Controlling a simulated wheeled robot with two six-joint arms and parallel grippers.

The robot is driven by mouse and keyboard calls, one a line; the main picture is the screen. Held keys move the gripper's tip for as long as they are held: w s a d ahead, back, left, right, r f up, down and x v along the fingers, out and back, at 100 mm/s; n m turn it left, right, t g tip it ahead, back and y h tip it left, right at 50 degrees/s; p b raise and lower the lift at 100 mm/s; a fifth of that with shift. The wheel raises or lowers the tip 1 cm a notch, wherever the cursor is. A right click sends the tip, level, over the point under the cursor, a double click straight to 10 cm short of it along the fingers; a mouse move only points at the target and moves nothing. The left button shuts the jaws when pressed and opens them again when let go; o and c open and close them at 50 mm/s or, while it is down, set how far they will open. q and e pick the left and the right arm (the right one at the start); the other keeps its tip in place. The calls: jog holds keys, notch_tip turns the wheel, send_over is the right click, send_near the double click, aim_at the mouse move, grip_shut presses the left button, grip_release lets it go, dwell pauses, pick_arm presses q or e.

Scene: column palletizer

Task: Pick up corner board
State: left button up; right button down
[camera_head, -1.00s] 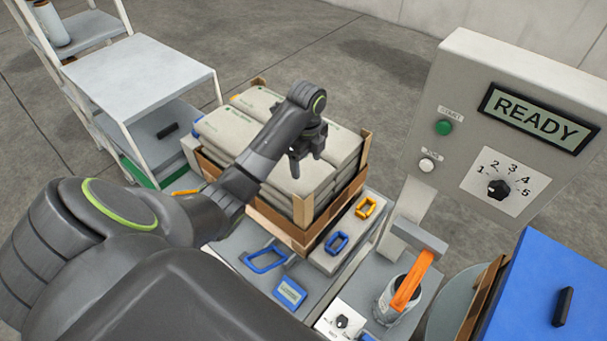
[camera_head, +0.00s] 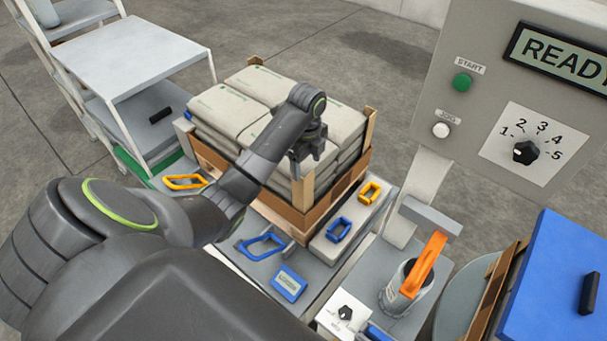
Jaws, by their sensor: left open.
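A tan corner board (camera_head: 302,191) stands upright at the near corner of the stack of grey bags (camera_head: 328,127). My left gripper (camera_head: 307,170) is open, pointing down at the top of this board; its fingers hide the board's upper end. I cannot tell whether they touch it. Another corner board (camera_head: 369,125) stands at the right corner, and the tip of one (camera_head: 256,60) shows at the far corner. My right gripper is out of view.
The stack sits in a brown tray (camera_head: 328,205). Blue handles (camera_head: 339,229) and yellow handles (camera_head: 371,192) lie around it. A control panel (camera_head: 450,150) rises at the right, beside a canister (camera_head: 402,290) with an orange handle. A grey shelf cart (camera_head: 132,55) stands at the left.

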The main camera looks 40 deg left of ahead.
aim_at(309, 175)
pick_arm(q)
jog(key=f, duration=0.4)
jog(key=f+p, duration=0.1)
jog(key=f, duration=0.1)
jog(key=shift+w+d+f, duration=0.1)
jog(key=shift+d+f, duration=0.2)
jog(key=shift+d, duration=0.05)
jog(key=c, duration=1.3)
